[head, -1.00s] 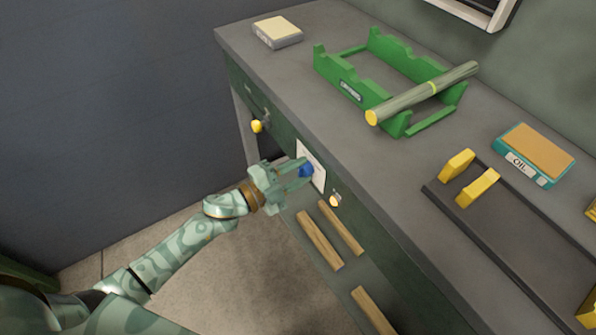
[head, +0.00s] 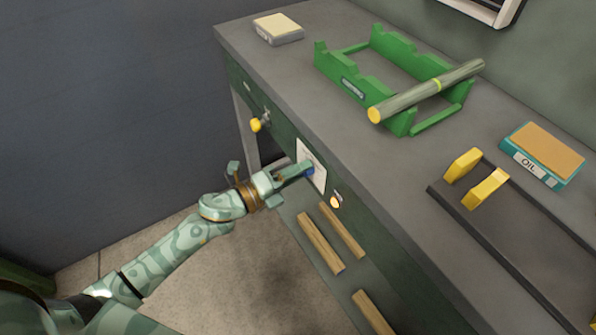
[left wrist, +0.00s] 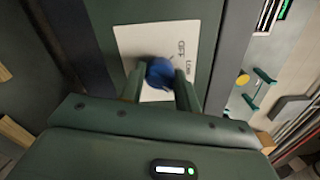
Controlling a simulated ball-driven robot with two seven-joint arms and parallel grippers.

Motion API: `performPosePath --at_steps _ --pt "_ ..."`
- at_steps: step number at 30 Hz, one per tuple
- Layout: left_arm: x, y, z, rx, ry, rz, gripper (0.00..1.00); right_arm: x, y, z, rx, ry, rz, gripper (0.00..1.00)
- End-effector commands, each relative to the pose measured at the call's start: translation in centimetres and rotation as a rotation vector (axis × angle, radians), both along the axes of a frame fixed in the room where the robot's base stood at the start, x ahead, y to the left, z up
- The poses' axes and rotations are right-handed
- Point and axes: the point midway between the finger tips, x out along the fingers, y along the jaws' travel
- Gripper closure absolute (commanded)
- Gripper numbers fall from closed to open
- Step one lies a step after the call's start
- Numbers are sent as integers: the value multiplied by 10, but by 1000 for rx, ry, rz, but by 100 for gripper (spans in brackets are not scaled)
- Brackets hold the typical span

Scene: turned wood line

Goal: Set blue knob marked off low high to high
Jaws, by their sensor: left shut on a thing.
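The blue knob (head: 309,172) sits on a white marked plate (head: 318,179) on the bench's front face. It is mostly covered by my gripper in the head view. My left gripper (head: 303,172) is shut on the knob. In the left wrist view the blue knob (left wrist: 160,72) is between the two fingers, and the plate (left wrist: 140,40) shows the words OFF and LOW. The third marking and the knob's pointer cannot be made out. My right gripper is not in view.
A yellow knob (head: 256,125) and a small light-coloured knob (head: 335,202) flank the plate on the bench front. On the bench top (head: 300,75) are a green rack (head: 390,120) with a rod (head: 430,90), and an oil box (head: 540,160). Wood pieces (head: 320,243) lie below.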

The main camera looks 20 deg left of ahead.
Motion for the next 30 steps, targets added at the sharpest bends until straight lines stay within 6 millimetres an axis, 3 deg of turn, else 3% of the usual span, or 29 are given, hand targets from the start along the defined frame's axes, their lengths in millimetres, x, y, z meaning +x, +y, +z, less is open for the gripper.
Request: performPosePath --at_steps 19,20,21,22,30 --pt "-1 0 -3 44 -26 0 91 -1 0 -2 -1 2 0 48" --pt "-1 0 -3 44 -26 0 62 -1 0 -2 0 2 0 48" --pt "-1 0 -3 43 -26 0 51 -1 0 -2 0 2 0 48" --pt "-1 0 -3 43 -27 0 46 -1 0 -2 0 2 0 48" --pt "-1 0 -1 40 -28 0 46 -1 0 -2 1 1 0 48"
